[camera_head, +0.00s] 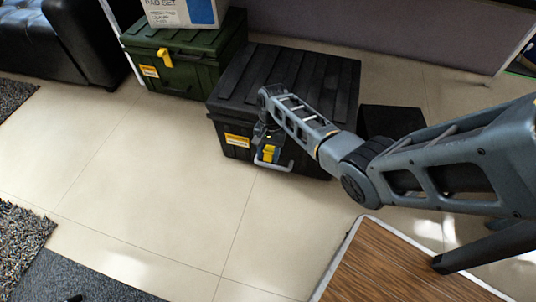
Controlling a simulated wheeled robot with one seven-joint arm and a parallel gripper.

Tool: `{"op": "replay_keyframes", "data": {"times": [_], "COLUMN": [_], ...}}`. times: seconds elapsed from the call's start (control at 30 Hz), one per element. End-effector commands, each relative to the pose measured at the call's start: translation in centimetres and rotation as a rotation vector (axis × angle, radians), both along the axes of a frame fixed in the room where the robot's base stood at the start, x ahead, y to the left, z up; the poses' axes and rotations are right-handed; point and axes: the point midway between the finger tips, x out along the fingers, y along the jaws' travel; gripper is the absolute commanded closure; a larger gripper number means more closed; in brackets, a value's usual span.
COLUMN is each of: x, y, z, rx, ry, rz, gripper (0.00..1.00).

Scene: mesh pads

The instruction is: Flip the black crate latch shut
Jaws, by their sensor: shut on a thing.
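The black crate (230,99) stands on the floor in the upper middle, its ribbed lid down. A yellow latch (269,153) is on its front face, to the right of a yellow and white label (237,141). My gripper (268,146) is at the front of the crate, right at the latch, and is shut on the latch. My wrist and forearm come in from the right and cover part of the lid and front. The fingertips are small and partly hidden, so the exact grip on the latch is hard to see.
A green crate (190,77) with a yellow latch stands behind left, a white and blue box (186,12) on it. A black block (388,120) is right of the black crate. A wooden-topped table (385,270) is at the lower right. The floor in front is clear.

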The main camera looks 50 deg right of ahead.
Motion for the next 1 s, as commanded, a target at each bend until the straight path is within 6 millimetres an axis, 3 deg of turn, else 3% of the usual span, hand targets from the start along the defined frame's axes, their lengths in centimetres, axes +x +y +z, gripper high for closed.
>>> {"op": "replay_keyframes", "data": {"times": [0.23,0.6,0.63,0.73,1.0], "x": [0.1,0.2,0.2,0.2,0.3], "y": [-0.9,-0.9,-0.9,-0.9,-0.9], "z": [1.0,1.3,1.3,1.3,1.5], "rx": [0.140,0.160,0.160,0.160,0.160], "ry": [0.056,0.060,0.060,0.059,0.058], "rz": [-0.004,-0.004,-0.004,-0.003,-0.002], "gripper": [1.00,1.00,0.52,0.43,0.43]}}
